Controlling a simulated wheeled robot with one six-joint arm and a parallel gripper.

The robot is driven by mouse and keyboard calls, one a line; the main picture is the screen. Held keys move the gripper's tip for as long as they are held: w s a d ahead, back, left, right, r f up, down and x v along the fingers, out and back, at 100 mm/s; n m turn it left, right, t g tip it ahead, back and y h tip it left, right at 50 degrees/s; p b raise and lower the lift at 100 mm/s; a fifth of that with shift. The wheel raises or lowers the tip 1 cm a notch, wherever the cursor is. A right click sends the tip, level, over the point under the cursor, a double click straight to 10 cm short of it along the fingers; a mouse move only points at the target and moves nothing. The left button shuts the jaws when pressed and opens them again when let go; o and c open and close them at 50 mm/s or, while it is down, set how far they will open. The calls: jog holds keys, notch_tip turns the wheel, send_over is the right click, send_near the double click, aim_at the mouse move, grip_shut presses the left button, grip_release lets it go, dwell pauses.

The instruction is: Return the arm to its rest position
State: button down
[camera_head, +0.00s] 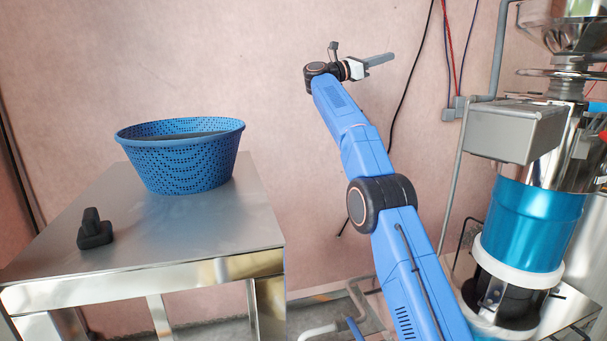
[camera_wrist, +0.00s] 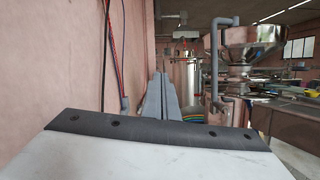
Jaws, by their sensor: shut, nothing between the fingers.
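My blue arm rises from the bottom of the head view and reaches up and away, bent at its black elbow joint. My gripper (camera_head: 380,59) is at its far end, in front of the pink wall and pointing right. It is shut and empty, apart from every object. In the wrist view my gripper's grey fingers (camera_wrist: 161,98) lie together and point toward the machinery beyond.
A steel table (camera_head: 190,236) at left holds a blue perforated basket (camera_head: 185,168) and a small black object (camera_head: 94,230). At right stands a blue and steel machine (camera_head: 528,225) with a grey box (camera_head: 515,132). Cables (camera_head: 447,50) hang along the wall near the gripper.

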jog(key=s+a+r+n+t+y, duration=0.25)
jog(key=r+n+t+y, duration=0.5)
jog(key=n, duration=0.65)
jog(key=s+a+r+n+t+y, duration=0.1)
jog(key=s+r+n+t+y, duration=0.35)
jog(key=r+n+t, duration=0.65)
jog(key=s+a+f+n+g+y, duration=0.1)
jog(key=s+f+n+g+y, duration=0.45)
jog(key=s+f+n, duration=1)
jog(key=s+a+f+n+g+y, duration=0.1)
jog(key=s+f+n+g+y, duration=0.5)
jog(key=s+f, duration=1.1)
jog(key=s+d+f+n+g+h, duration=0.1)
jog(key=s+d+f+n+g, duration=0.1)
jog(key=s+f, duration=0.7)
jog(key=s+d+f+n+g+h, duration=0.1)
jog(key=s+d+f+n+g, duration=0.1)
jog(key=s+f, duration=0.8)
jog(key=s+d+f+n+g+h, duration=0.1)
jog(key=s+d+f+n+g, duration=0.1)
jog(key=s+f, duration=0.8)
notch_tip(320, 180, down, 8)
jog(key=shift+d+r+n+g, duration=0.2)
jog(key=shift+d+n+g, duration=0.2)
jog(key=shift+g, duration=0.4)
jog(key=shift+w+r, duration=0.1)
